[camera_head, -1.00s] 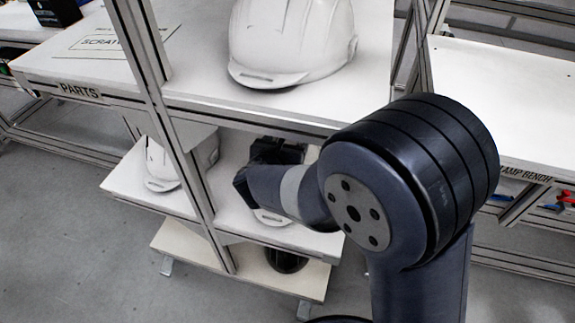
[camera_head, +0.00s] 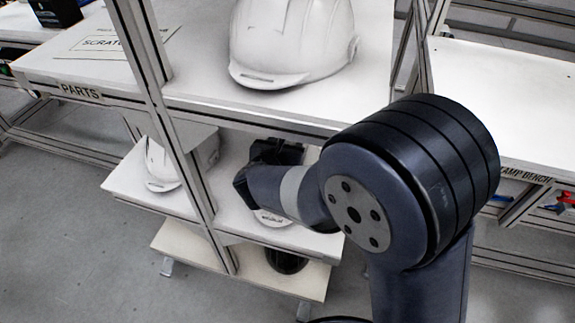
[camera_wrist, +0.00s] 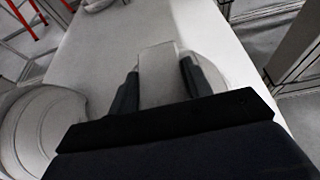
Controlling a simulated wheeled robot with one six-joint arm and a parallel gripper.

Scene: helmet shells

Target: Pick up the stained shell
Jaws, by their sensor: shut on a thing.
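My gripper (camera_wrist: 158,88) is shut on a white helmet shell (camera_wrist: 158,66), with one dark finger on each side of its raised middle in the wrist view. In the head view this shell (camera_head: 272,219) is on the middle shelf, mostly hidden behind my arm. A second white shell (camera_head: 160,166) sits on the same shelf to the left, past an upright post; what looks like it shows at the left of the wrist view (camera_wrist: 45,128). A third white shell (camera_head: 290,38) sits on the top shelf. I cannot make out a stain on any of them.
The top shelf (camera_head: 205,88) lies above my gripper, with a metal post (camera_head: 150,60) in front. A dark round thing (camera_head: 287,262) is on the bottom shelf. A bench (camera_head: 500,90) stands at the right with a clear top. Red legs (camera_wrist: 35,22) show in the wrist view.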

